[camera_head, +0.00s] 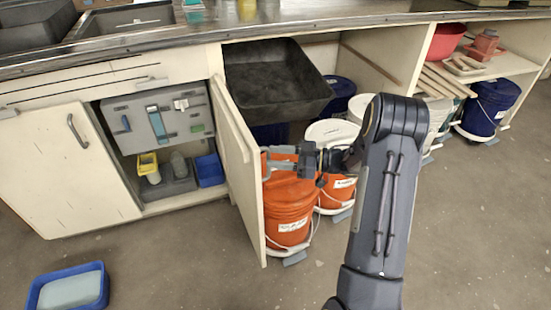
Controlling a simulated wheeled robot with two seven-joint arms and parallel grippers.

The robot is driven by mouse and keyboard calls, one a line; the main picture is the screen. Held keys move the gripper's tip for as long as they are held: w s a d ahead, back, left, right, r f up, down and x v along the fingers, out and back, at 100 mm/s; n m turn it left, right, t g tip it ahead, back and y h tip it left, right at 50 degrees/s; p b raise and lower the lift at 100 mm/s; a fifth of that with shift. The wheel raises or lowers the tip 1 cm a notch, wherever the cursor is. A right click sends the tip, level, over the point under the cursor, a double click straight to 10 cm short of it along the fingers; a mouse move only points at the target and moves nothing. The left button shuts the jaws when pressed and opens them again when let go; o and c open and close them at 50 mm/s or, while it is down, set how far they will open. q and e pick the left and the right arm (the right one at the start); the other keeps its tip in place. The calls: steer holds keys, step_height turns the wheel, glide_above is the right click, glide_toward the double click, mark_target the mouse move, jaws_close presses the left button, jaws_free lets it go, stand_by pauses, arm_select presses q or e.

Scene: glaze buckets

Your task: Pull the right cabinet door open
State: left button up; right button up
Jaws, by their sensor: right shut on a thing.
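The right cabinet door (240,165) stands swung out from the cabinet and shows at a steep angle. My right arm comes in from the lower right, and my right gripper (275,163) is at the far side of this door, near its outer edge. The gripper is shut on the door handle, which is mostly hidden by the fingers and the door edge. The left cabinet door (60,175) also stands open, with a curved grey handle (77,130). My left gripper is not in view.
Orange buckets (290,215) stand right behind my right gripper, by the open door. A black basin (275,80) sits above them in the cabinet. A blue tub (68,290) lies on the floor at lower left. The floor before the door is clear.

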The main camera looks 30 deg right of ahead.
steer(key=shift+d, duration=0.55)
steer(key=p+v, duration=0.1)
steer(key=v, duration=0.6)
steer(key=shift+s+a, duration=0.15)
steer(key=shift+s, duration=0.1)
